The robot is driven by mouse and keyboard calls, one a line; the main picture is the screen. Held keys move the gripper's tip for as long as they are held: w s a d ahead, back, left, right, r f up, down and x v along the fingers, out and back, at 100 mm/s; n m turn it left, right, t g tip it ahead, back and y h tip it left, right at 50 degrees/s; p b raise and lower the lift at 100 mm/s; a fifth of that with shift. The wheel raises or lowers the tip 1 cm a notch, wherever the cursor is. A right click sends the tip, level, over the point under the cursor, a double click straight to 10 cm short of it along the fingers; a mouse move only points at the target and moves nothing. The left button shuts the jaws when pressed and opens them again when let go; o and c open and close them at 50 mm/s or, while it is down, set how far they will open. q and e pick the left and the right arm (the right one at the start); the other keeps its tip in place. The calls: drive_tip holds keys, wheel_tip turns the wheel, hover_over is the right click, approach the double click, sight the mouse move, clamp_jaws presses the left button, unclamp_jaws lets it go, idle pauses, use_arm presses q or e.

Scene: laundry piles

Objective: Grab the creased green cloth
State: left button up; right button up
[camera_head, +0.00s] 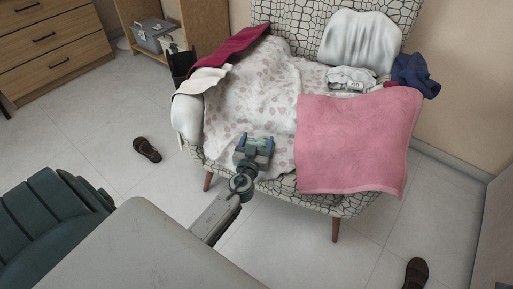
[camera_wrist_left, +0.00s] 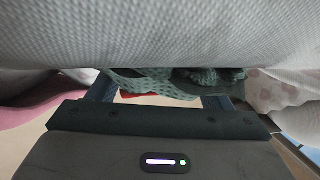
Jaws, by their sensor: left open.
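The creased green cloth (camera_wrist_left: 185,80) shows in the left wrist view between and beyond the two fingers of my left gripper (camera_wrist_left: 158,88). Pale textured fabric (camera_wrist_left: 160,35) fills the upper part of that view and hides some of the cloth. In the head view my left gripper (camera_head: 254,149) is open at the front of the patterned armchair (camera_head: 335,204), near the lower edge of the floral throw (camera_head: 250,95). A small greenish patch shows at its fingers there. I cannot tell whether the fingers touch the cloth. My right gripper is not in view.
A pink towel (camera_head: 355,140) drapes over the seat to the right. A white cushion (camera_head: 358,42), a dark blue cloth (camera_head: 413,72) and a dark red cloth (camera_head: 232,45) lie around the chair. Shoes (camera_head: 147,149) lie on the tiled floor. A wooden dresser (camera_head: 55,45) stands far left.

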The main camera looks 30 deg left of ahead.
use_arm(q)
drive_tip(key=shift+w+a, duration=0.3)
drive_tip(key=shift+w, duration=0.35)
drive_tip(key=c, duration=1)
drive_tip(key=shift+c, duration=0.2)
drive_tip(key=shift+r, duration=0.2)
